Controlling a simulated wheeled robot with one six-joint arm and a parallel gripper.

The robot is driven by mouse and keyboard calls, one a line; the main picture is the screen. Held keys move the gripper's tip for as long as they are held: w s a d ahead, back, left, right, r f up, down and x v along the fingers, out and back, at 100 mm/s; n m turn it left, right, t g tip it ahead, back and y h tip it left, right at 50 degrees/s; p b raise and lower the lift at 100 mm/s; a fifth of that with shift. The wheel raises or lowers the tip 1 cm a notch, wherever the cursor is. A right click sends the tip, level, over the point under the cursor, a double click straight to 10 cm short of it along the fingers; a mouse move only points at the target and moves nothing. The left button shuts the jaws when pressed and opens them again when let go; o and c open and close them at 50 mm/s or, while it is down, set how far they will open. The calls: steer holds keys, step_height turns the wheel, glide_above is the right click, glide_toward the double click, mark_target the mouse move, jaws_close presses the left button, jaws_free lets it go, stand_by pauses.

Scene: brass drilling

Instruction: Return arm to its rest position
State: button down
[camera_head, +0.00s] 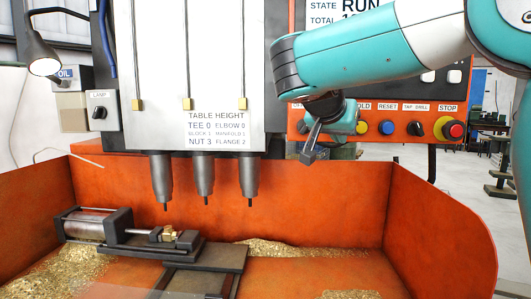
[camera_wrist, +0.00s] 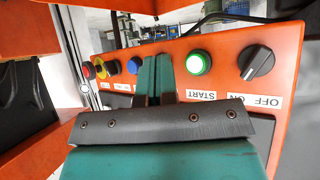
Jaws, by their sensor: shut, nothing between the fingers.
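My arm, teal and white, reaches in from the upper right in the head view. My gripper (camera_head: 310,154) hangs in front of the orange control panel (camera_head: 340,113), at the left end of its button row. In the wrist view the two teal fingers of my gripper (camera_wrist: 157,64) lie side by side, shut, with nothing held. They point at the panel beside the green START button (camera_wrist: 199,62), which looks lit. A black ON/OFF knob (camera_wrist: 258,62) is to the right of that button. In the head view my gripper and wrist hide the left end of the row.
The drilling machine has several spindles (camera_head: 205,178) above an orange tray (camera_head: 440,225) with brass chips. A clamp fixture (camera_head: 130,232) holds a small brass part (camera_head: 170,234). The red STOP button (camera_head: 453,130) is right on the panel. A lamp (camera_head: 44,62) hangs at the left.

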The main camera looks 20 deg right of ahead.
steer(key=s+a+f+n+y+b, duration=0.35)
steer(key=a+f+n, duration=0.2)
steer(key=f, duration=0.25)
steer(key=s+a+f+n+y+b, duration=0.2)
steer(key=s+a+f+n+y, duration=0.15)
steer(key=a+f, duration=0.4)
steer(key=s+a+f+n+g+y+b, duration=0.1)
steer(key=s+a+f+n+g+y, duration=0.2)
steer(key=s, duration=0.6)
steer(key=s+a+f+n+g+y+b, duration=0.2)
steer(key=s+a+f+n+y, duration=0.1)
steer(key=s+a+f+n, duration=0.3)
steer(key=s+f, duration=0.2)
steer(key=s, duration=0.2)
steer(key=shift+s+a+f+g, duration=0.25)
steer(key=shift+a+f+g, duration=0.15)
